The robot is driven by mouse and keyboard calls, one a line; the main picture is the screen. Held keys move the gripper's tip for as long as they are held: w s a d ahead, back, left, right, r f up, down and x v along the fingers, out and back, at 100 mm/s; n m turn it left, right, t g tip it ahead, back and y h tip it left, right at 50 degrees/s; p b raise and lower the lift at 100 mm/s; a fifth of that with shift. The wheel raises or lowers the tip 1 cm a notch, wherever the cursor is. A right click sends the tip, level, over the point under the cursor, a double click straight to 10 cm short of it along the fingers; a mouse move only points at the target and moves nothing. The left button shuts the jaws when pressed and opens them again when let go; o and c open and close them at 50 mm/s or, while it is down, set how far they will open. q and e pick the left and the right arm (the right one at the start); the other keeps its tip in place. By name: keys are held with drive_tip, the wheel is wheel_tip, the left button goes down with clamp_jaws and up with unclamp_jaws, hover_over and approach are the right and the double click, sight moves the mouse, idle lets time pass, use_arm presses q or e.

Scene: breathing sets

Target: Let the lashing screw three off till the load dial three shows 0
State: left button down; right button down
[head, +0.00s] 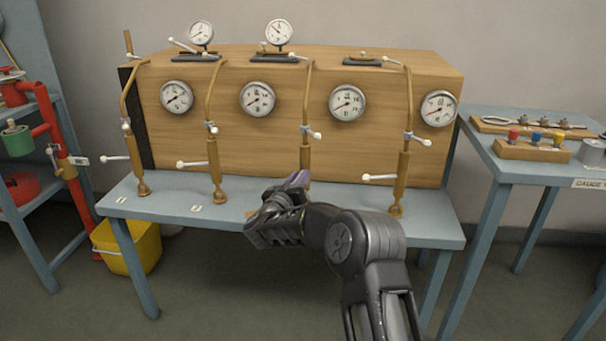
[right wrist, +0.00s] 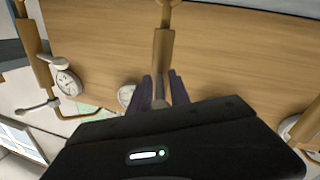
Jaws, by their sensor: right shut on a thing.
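The wooden crate stands on the bench with brass lashing screws along its front. Lashing screw three (head: 307,117), third from the left, runs down the crate face; it also shows in the right wrist view (right wrist: 163,52). Its lower part and cross handle are hidden behind my right gripper (head: 299,180). My left gripper is not in view.
The crate (head: 280,150) carries other dials and screws, whose handles (head: 380,178) stick out on both sides. The bench (head: 165,205) has a narrow free front strip. A yellow bucket (head: 130,245) stands at lower left. A side table (head: 530,165) with tools is at right.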

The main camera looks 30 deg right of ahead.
drive_tip(key=shift+w+a, duration=0.1)
idle(0.3)
drive_tip(key=c, duration=1.3)
unclamp_jaws()
drive_tip(key=p+v, duration=0.1)
drive_tip(key=v, duration=0.6)
drive_tip(key=shift+s+a, duration=0.2)
drive_tip(key=shift+a, duration=0.15)
